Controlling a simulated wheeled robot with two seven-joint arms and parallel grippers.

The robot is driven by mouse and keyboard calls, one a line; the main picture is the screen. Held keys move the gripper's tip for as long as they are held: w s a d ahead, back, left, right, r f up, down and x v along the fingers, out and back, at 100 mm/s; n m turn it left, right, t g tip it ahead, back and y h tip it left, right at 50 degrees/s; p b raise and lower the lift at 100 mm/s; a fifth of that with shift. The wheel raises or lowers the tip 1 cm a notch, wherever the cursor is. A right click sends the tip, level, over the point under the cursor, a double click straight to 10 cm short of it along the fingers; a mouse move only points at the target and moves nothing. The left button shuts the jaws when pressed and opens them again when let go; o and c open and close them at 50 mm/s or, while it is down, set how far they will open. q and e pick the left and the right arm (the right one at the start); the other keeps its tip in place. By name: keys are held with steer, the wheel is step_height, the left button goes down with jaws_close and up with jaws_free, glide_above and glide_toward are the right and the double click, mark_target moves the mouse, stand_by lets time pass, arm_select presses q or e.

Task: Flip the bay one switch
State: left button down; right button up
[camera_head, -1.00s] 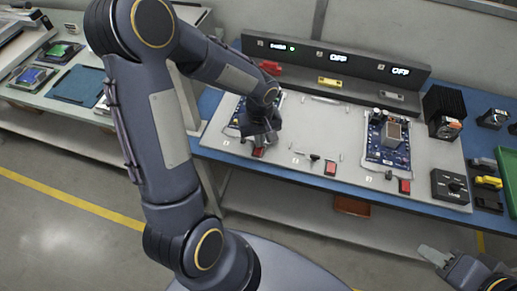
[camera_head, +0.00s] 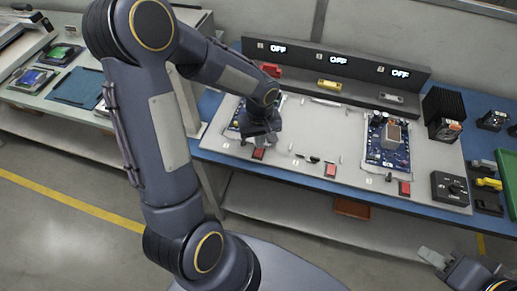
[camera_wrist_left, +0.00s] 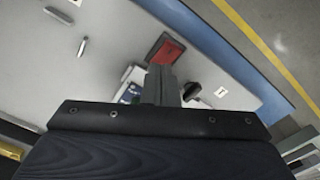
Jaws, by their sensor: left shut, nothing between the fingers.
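Bay one is at the left end of the light grey panel (camera_head: 325,112). Its red square part (camera_head: 258,154) shows just below my left gripper (camera_head: 262,142), and in the left wrist view the red part (camera_wrist_left: 166,48) lies just beyond my fingertips (camera_wrist_left: 161,72). A black lever (camera_wrist_left: 192,91) stands beside the shut, empty fingers, near a label marked 1 (camera_wrist_left: 221,92). I cannot tell whether the fingers touch the lever. Bay one's display (camera_head: 278,48) reads OFF. My right gripper (camera_head: 434,257) is at the lower right, away from the panel; its opening is unclear.
Bays two and three have red parts (camera_head: 331,171) and (camera_head: 404,188), and their displays read OFF. A circuit board (camera_head: 388,145) lies in bay three. A black knob box (camera_head: 450,188) and a black heatsink block (camera_head: 443,110) stand at the right.

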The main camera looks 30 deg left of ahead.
arm_select(q)
step_height(320, 180, up, 6)
steer(key=p, duration=0.3)
steer(key=shift+f, duration=0.2)
steer(key=shift+r, duration=0.1)
stand_by(0.4)
steer(key=s+d+r+m+t+h, duration=0.2)
steer(key=s+r+m, duration=0.1)
steer(key=s+r, duration=0.4)
steer(key=s+d+r+m+t+h, duration=0.1)
steer(key=s+d+r+m+t, duration=0.1)
steer(key=s+r, duration=0.5)
steer(key=s+m+t, duration=0.1)
steer(key=s+m, duration=0.1)
steer(key=s, duration=0.1)
steer(key=shift+t+h, duration=0.3)
steer(key=shift+h, duration=0.1)
stand_by(0.9)
